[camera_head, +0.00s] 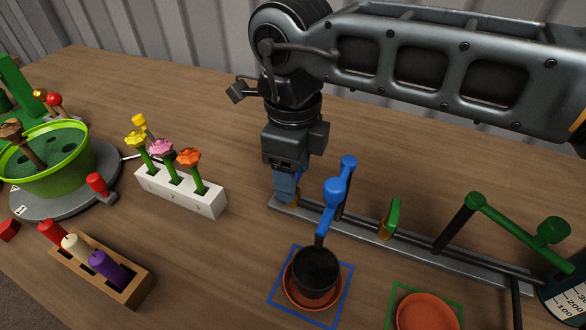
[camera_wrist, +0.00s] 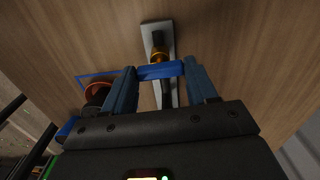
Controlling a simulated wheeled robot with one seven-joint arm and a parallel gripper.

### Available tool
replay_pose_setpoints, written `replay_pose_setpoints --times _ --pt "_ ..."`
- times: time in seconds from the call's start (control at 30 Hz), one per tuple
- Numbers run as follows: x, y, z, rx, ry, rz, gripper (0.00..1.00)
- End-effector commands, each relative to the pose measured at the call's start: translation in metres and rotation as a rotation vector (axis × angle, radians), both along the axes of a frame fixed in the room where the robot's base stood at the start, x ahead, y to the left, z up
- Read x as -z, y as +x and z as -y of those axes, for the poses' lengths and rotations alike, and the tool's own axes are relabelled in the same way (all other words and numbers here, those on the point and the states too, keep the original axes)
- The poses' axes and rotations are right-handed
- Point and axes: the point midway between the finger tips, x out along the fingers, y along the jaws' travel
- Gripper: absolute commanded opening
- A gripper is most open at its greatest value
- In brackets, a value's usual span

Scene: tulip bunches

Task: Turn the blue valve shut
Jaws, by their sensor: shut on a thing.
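The blue valve's handle (camera_wrist: 160,70) shows in the wrist view as a short blue bar between my fingertips, lying across the line of the grey rail. A brass-coloured valve body (camera_wrist: 158,55) is just beyond it. My gripper (camera_wrist: 161,76) is shut on this handle, with one finger at each end of the bar.
The pot stands on an orange saucer inside a blue square outline (camera_head: 345,300). A green valve (camera_head: 393,213) and green spout (camera_head: 490,208) are further right. A white flower block (camera_head: 205,198), candle rack (camera_head: 130,287) and green tub (camera_head: 85,175) are left.

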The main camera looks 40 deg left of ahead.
Motion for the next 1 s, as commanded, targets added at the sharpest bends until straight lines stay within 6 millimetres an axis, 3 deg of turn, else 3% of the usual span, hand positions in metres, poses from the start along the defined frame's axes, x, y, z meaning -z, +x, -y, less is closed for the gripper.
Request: replay_pose_setpoints --times 0.37,0.4,0.6,0.87,1.0 --pt "-0.0009 0.0004 -0.0003 0.003 0.002 0.002 0.27" --pt "-0.0009 0.0004 -0.0003 0.003 0.002 0.002 0.60" --pt "-0.0006 0.0003 -0.0002 0.002 0.001 0.001 0.79" --pt "-0.0007 0.0002 -0.0002 0.002 0.000 0.001 0.83" --pt "-0.0098 0.0005 -0.0004 0.002 0.002 0.002 0.83"
